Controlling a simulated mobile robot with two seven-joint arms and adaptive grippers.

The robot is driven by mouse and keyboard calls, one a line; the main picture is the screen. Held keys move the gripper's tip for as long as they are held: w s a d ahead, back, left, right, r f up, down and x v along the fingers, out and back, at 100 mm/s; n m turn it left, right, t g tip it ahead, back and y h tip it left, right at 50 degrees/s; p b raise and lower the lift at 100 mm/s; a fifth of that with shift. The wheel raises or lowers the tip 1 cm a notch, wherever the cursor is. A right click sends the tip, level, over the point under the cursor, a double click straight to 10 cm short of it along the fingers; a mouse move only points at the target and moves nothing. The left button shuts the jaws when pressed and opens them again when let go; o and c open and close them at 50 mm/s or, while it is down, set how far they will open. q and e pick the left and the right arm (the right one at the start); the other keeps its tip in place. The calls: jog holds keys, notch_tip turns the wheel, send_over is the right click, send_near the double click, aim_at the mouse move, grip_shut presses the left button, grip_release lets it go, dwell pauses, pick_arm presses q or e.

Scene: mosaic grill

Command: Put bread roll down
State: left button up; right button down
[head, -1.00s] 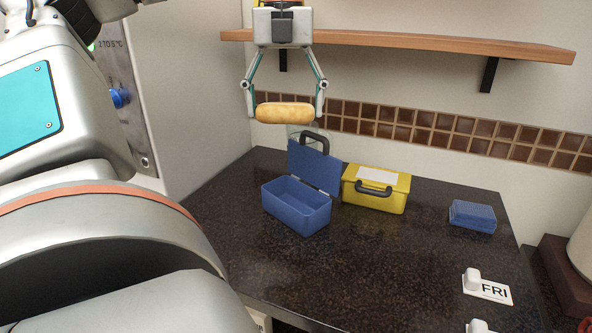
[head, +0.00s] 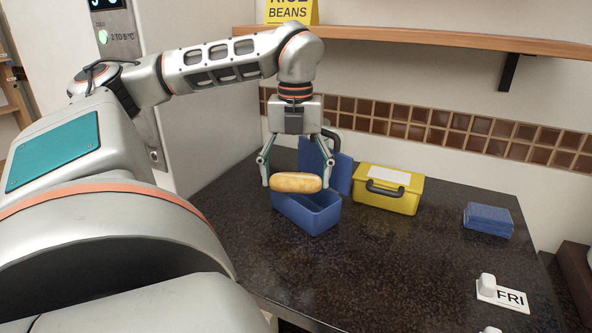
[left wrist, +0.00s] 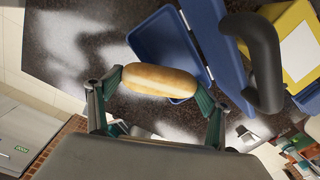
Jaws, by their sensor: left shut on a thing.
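A golden bread roll (head: 296,182) is held lengthwise between the fingertips of my left gripper (head: 296,184). The gripper points down and is shut on the roll's two ends. The roll is over the open blue lunch box (head: 312,217) and covers part of its rim in the head view. The left wrist view shows the roll (left wrist: 158,81) between the fingers, with the blue box (left wrist: 163,42) below it. The box's blue lid (head: 338,172) stands open at the back. My right gripper is not in view.
A closed yellow box (head: 389,190) with a dark handle stands right of the blue box. A folded blue cloth or stack (head: 488,219) lies farther right, and a "FRI" label stand (head: 502,294) is near the right edge. The front of the dark counter (head: 370,265) is clear. A wooden shelf (head: 430,42) runs above.

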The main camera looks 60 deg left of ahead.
aim_at(296, 176)
pick_arm(q)
jog(key=shift+f, duration=0.2)
jog(key=shift+f, duration=0.5)
jog(key=o, duration=1.1)
jog(key=shift+c, duration=0.2)
jog(key=shift+r, duration=0.1)
notch_tip(296, 176, up, 13)
jog(key=shift+p, duration=0.4)
